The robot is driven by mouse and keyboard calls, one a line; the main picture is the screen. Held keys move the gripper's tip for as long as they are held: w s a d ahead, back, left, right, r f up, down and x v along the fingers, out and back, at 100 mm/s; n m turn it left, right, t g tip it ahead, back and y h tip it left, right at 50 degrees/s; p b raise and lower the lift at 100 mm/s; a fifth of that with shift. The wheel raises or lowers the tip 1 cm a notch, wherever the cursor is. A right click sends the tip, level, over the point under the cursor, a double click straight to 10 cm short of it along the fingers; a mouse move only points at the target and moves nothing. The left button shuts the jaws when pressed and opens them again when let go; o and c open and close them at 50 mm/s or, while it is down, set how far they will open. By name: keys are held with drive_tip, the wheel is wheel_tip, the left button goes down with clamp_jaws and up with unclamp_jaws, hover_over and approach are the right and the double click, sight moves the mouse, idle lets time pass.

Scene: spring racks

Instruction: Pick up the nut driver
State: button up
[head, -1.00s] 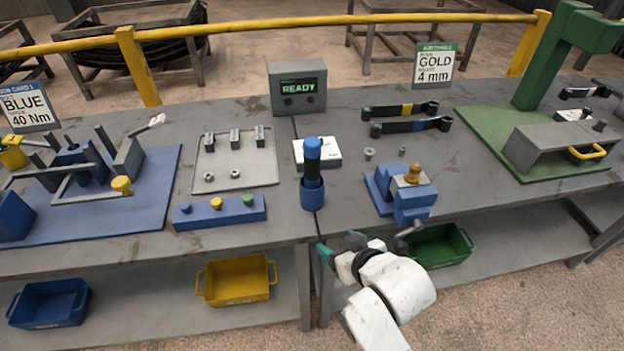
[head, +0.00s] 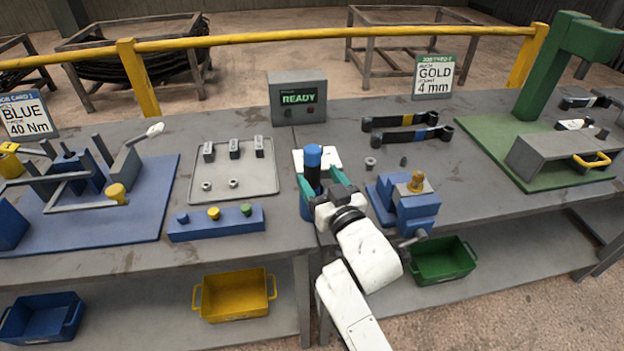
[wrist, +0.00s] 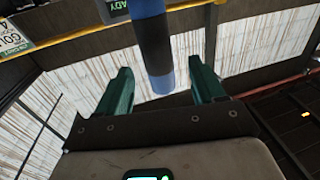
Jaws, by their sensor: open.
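The nut driver (head: 313,166) stands upright in a blue holder (head: 306,208) near the bench's front edge, with a blue cap and a black shaft. In the wrist view, the nut driver (wrist: 155,45) rises between and beyond the fingers. My gripper (head: 321,180) is open, with its green fingers spread on either side of the nut driver in the head view. In the wrist view my gripper (wrist: 158,80) shows a gap between each finger and the shaft. The lower part of the holder is partly hidden by my gripper in the head view.
A blue vise (head: 408,205) stands close to the right of my gripper. A blue button box (head: 216,223) and a grey tray (head: 260,180) lie to the left. The READY box (head: 298,98) stands behind. Yellow (head: 236,296) and green (head: 443,262) bins sit below.

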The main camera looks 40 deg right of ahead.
sight(316, 168)
drive_tip(key=shift+w+d+r, duration=0.2)
drive_tip(key=shift+w+r, duration=0.05)
drive_tip(key=shift+w, duration=0.1)
drive_tip(key=shift+p+x, duration=0.35)
drive_tip(key=shift+x, duration=1.9)
drive_tip(key=shift+s+r, duration=0.1)
drive_tip(key=shift+r, duration=0.05)
drive_tip(key=shift+c, duration=0.3)
drive_tip(key=c, duration=1.2)
drive_tip(key=shift+r, duration=0.15)
